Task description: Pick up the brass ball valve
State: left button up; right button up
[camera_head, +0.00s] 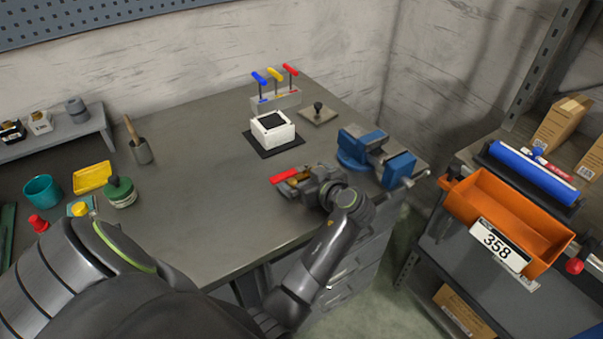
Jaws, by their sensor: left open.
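The brass ball valve (284,176) lies on the workbench near its right front part; its red lever points left, and a little of its brass body shows beside the lever. My left gripper (302,184) is open and right at the valve, low over the bench, coming in from the right side of it. The gripper hides much of the valve body, and I cannot tell whether the fingers touch it. My right gripper is not in view.
A blue vise (375,155) stands close behind and right of the gripper. A white box on a black mat (270,151) is behind the valve. Hex-key stand (276,101) at the back. An orange bin (507,212) stands on the right shelf.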

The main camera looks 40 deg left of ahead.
aim_at(306, 166)
pick_arm(q)
jog(key=shift+d+r, duration=0.15)
jog(key=shift+d, duration=0.15)
jog(key=shift+s+d, duration=0.1)
jog(key=shift+d, duration=0.05)
jog(key=c, duration=0.4)
jog(key=shift+c, duration=2.5)
jog(key=shift+r, duration=0.1)
jog(key=shift+c, duration=0.5)
jog(key=shift+r, duration=0.2)
notch_tip(306, 166, up, 9)
jog(key=shift+r, duration=0.2)
jog(key=s+d+r+m+t+h, duration=0.2)
jog(key=d+r+m+t+h, duration=0.6)
jog(key=d+m+h, duration=0.5)
notch_tip(306, 166, up, 2)
jog(key=shift+d+r+m+t, duration=0.2)
jog(key=shift+d+m+t, duration=0.1)
jog(key=shift+t, duration=0.1)
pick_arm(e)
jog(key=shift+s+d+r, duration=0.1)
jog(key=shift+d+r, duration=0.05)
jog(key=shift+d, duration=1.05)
